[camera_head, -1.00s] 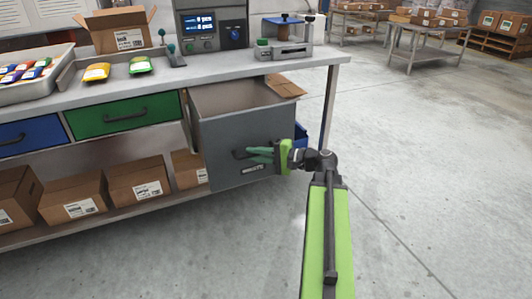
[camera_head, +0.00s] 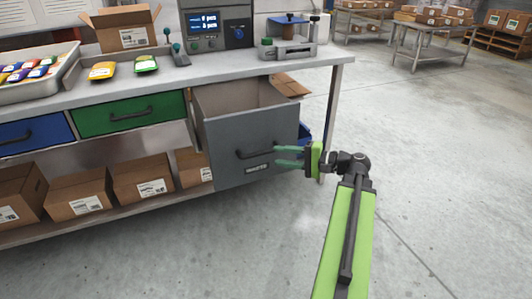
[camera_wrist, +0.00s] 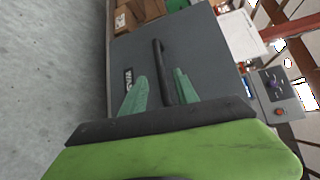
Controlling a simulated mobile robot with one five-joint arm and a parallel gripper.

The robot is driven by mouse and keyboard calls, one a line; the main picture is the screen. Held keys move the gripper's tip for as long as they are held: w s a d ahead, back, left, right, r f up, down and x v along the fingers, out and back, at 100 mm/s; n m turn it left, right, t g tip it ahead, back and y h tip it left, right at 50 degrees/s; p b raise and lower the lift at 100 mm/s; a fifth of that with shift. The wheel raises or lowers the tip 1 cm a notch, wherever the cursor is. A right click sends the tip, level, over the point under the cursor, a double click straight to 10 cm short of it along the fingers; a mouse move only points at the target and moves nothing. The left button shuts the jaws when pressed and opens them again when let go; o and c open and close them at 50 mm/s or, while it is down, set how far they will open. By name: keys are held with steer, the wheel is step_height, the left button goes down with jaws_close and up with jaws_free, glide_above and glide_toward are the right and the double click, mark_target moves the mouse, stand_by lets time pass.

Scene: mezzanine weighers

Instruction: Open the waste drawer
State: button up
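The grey waste drawer (camera_head: 228,161) is pulled well out from under the bench, and its open top shows an empty-looking inside. Its black bar handle (camera_head: 258,154) is on the front, above a small label reading WASTE (camera_head: 257,169). My gripper (camera_head: 277,155) is at the right part of the drawer front, with its two green fingers apart and pointing at the handle. In the wrist view the handle (camera_wrist: 160,68) runs up from between the spread fingers (camera_wrist: 156,84), with a gap on both sides. The fingers do not grip it.
A green drawer (camera_head: 85,121) and a blue drawer (camera_head: 15,144) are shut at the left. Cardboard boxes (camera_head: 143,180) stand on the lower shelf. A tray of coloured packets (camera_head: 58,82) and a weigher (camera_head: 217,20) are on the bench. The floor at right is clear.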

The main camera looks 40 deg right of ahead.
steer(key=v, duration=0.9)
steer(key=shift+p, duration=0.45)
steer(key=shift+s, duration=0.1)
